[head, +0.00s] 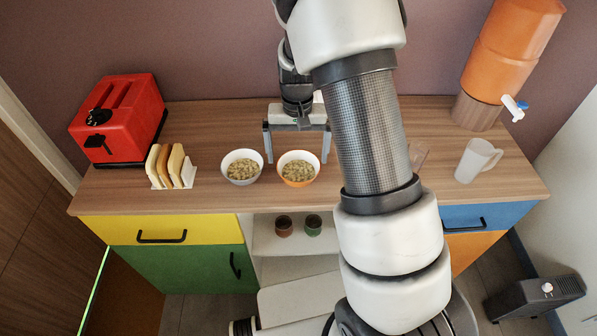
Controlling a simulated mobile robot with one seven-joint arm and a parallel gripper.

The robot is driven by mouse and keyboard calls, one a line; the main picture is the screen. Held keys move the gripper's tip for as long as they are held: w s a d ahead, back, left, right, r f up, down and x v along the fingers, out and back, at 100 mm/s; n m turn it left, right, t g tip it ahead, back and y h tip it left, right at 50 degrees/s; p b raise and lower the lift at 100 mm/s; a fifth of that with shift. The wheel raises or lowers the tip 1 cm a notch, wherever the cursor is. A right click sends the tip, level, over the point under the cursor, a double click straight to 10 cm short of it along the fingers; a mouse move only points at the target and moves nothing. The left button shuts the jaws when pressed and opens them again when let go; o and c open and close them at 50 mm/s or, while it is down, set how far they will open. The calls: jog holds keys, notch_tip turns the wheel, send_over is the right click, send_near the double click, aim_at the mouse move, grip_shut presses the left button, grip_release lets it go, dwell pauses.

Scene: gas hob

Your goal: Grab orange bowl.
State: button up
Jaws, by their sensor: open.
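The orange bowl (298,181) stands upright on the wooden counter, with a pale inside and a heap of yellowish food in it. Its orange outside shows along the front. My gripper (297,156) is open and empty, pointing down just behind the bowl in the picture. One finger shows left of the bowl's rear rim and the other right of it. I cannot tell how high the fingertips are above the counter or whether they touch the bowl.
A white bowl (241,167) with similar food stands close on the left. A toast rack (170,168) and red toaster (118,121) are further left. My arm hides part of the counter (220,125).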

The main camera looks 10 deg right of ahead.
aim_at(299, 176)
jog(key=shift+s+d+f, duration=0.1)
jog(key=shift+s+f, duration=0.05)
jog(key=shift+f, duration=2.55)
jog(key=c, duration=1)
jog(key=shift+r, duration=0.1)
